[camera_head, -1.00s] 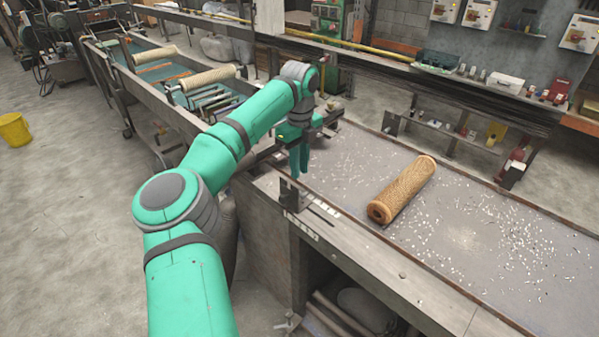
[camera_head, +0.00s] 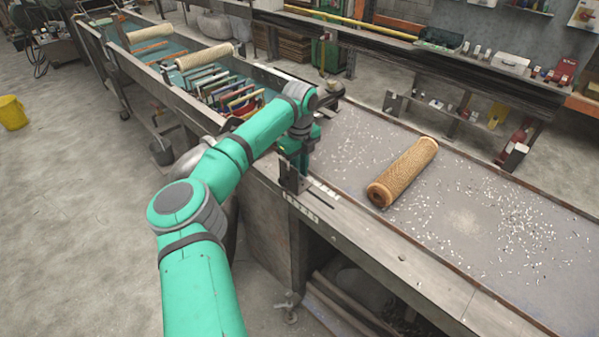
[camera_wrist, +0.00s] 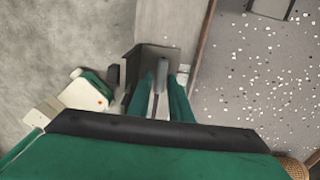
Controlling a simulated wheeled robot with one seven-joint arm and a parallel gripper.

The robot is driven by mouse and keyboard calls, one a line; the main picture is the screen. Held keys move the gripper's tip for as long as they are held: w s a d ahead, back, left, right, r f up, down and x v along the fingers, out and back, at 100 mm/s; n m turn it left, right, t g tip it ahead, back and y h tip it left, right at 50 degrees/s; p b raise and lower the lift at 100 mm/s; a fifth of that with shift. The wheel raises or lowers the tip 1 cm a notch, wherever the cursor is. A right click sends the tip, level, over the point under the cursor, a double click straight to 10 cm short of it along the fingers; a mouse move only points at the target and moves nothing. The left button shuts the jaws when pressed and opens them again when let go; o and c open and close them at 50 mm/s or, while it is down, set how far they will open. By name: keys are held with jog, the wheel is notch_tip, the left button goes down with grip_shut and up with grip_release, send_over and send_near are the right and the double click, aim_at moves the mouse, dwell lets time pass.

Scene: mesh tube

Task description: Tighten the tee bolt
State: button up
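A dark upright metal bracket (camera_head: 291,177) stands on the near edge of the long bench. In the wrist view, a slim grey bar (camera_wrist: 160,88), likely part of the tee bolt, rises by the bracket's grey plate (camera_wrist: 158,53). My gripper (camera_wrist: 161,82) points down with its two green fingers on either side of the bar. Whether the fingers press on it is unclear. In the head view my gripper (camera_head: 299,160) is just at the bracket, and the bolt itself cannot be made out there.
A tan mesh tube (camera_head: 403,172) lies on the grey bench top (camera_head: 440,245) among scattered light flecks. More rolls (camera_head: 204,56) lie on the frame at the far left. A shelf with boxes (camera_head: 510,62) runs behind. A yellow bucket (camera_head: 12,112) stands on the floor.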

jog(key=shift+f, duration=0.1)
grip_shut()
jog(key=shift+a+m, duration=0.1)
jog(key=shift+m, duration=0.3)
jog(key=m, duration=0.2)
jog(key=shift+m, duration=0.4)
jog(key=m, duration=0.3)
jog(key=shift+a+m, duration=0.15)
jog(key=shift+m, duration=0.25)
jog(key=m, duration=0.5)
jog(key=shift+a, duration=0.2)
jog(key=shift+a+m, duration=0.15)
jog(key=shift+m, duration=2.15)
